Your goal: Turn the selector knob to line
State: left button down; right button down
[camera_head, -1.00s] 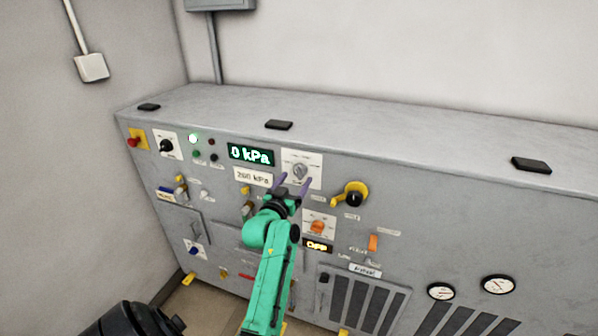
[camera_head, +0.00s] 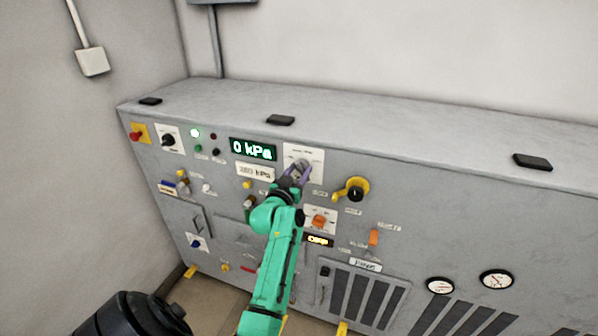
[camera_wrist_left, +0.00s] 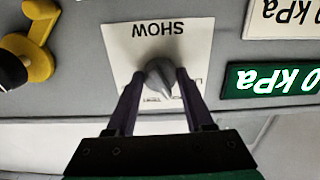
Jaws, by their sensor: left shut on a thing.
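The selector knob is a grey pointer knob (camera_wrist_left: 159,77) on a white plate (camera_wrist_left: 130,40), seen upside down in the left wrist view with the word SHOW on it. In the head view the plate (camera_head: 312,155) is right of the green display, and the knob is mostly hidden by my gripper. My left gripper (camera_wrist_left: 157,82) has its two purple fingers on either side of the knob, shut on it. It also shows in the head view (camera_head: 297,172). The other plate labels are partly covered and too small to read. My right gripper is not in view.
A green display (camera_head: 253,149) reads 0 kPa, with a white kPa label (camera_head: 255,172) below it. A yellow handle with a black hub (camera_head: 354,190) is close on the right. An orange switch (camera_head: 319,221) is below. The cabinet top (camera_head: 400,125) is mostly clear.

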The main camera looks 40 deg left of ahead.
pick_arm(q)
jog(key=n+p, duration=0.2)
jog(key=n, duration=0.2)
jog(key=shift+n, duration=0.4)
jog(key=shift+d+n+p, duration=0.1)
jog(key=shift+n+p, duration=0.4)
jog(key=shift+n, duration=1.4)
jog(key=shift+c, duration=1.4)
grip_release()
